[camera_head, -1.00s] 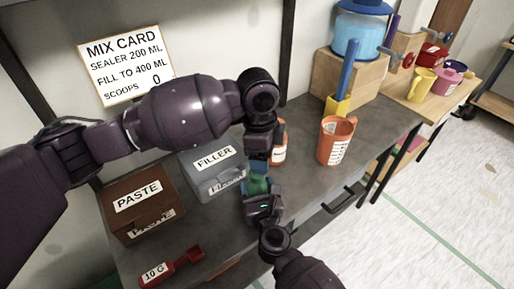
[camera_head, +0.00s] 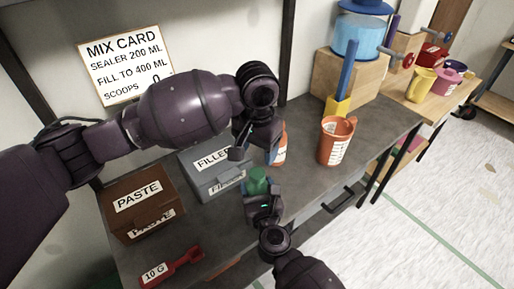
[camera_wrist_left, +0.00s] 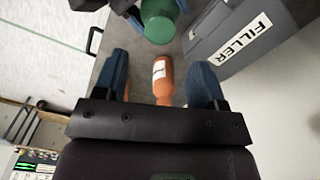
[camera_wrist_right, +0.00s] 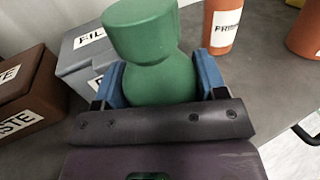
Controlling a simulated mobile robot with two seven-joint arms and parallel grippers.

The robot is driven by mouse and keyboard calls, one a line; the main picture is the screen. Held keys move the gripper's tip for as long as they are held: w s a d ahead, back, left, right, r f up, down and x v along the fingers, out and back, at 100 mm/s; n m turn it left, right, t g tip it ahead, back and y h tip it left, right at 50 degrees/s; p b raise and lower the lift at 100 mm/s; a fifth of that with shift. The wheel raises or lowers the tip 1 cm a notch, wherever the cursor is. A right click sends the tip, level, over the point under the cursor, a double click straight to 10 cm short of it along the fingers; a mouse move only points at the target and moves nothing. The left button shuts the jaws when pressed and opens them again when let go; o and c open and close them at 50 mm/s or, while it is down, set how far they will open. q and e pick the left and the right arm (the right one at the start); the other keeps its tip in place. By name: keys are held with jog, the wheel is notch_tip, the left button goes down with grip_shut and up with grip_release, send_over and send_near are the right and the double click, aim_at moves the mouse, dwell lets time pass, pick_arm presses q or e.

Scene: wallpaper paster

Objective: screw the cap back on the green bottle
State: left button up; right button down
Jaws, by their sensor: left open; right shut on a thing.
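The green bottle (camera_head: 258,186) stands upright in my right gripper (camera_head: 260,194), whose blue fingers are shut on its sides. In the right wrist view, the bottle body (camera_wrist_right: 160,82) shows between the fingers. A wide green cap (camera_wrist_right: 142,30) sits on top of the bottle; how tightly it is on I cannot tell. My left gripper (camera_head: 255,156) is open and empty, above and just behind the bottle. In the left wrist view, the green cap (camera_wrist_left: 160,20) is beyond the open fingers, not between them.
An orange labelled bottle (camera_head: 280,148) stands close behind, partly hidden by my left gripper. The grey filler box (camera_head: 215,182) and brown paste box (camera_head: 140,205) stand to the left. An orange jug (camera_head: 337,142) is at right. A red scoop (camera_head: 172,268) lies in front.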

aim_at(257, 173)
dwell(0.4)
pick_arm(q)
jog(key=shift+f, duration=4)
jog(key=c, duration=0.9)
jog(key=shift+c, duration=0.2)
jog(key=o, duration=1.1)
jog(key=shift+r, duration=0.1)
